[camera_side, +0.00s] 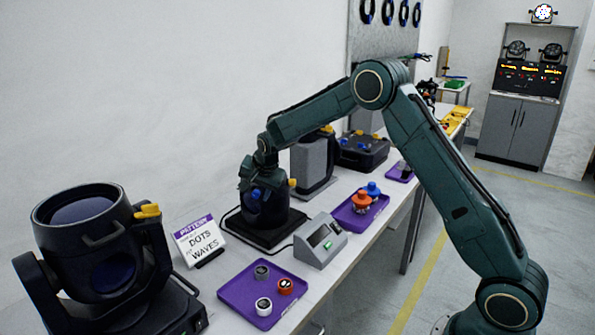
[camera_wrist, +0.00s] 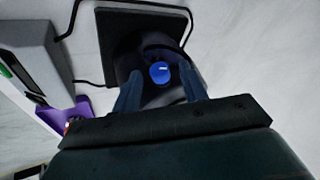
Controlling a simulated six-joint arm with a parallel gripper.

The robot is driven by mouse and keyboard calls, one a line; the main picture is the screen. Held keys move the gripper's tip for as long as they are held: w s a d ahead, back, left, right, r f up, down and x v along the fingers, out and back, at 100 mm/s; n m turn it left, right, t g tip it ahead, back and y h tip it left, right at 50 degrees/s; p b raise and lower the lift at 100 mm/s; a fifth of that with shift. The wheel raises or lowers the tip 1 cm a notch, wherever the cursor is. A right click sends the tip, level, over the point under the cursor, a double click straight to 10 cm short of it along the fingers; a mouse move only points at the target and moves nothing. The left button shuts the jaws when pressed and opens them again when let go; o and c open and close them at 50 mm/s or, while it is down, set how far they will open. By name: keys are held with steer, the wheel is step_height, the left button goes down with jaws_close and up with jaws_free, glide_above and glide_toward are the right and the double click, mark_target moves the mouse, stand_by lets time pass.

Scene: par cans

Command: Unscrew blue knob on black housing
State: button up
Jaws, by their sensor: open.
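The black housing (camera_side: 266,210) stands on a square black base on the bench. The blue knob (camera_wrist: 160,72) is on it, facing the wrist camera; in the side view the knob (camera_side: 256,194) is a small blue spot on the housing. My gripper (camera_wrist: 160,95) is open, with one dark blue finger to the lower left of the knob and one to the lower right. I see a gap between each finger and the knob. In the side view my gripper is at the housing's upper part, and its fingertips are hard to make out against the dark body.
A grey device with a screen (camera_side: 321,241) stands right of the housing. A purple tray (camera_side: 235,297) holds several round parts; another purple tray (camera_side: 347,219) holds orange and blue knobs. A large black lamp (camera_side: 100,240) stands at the near left.

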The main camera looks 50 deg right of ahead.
jaws_close()
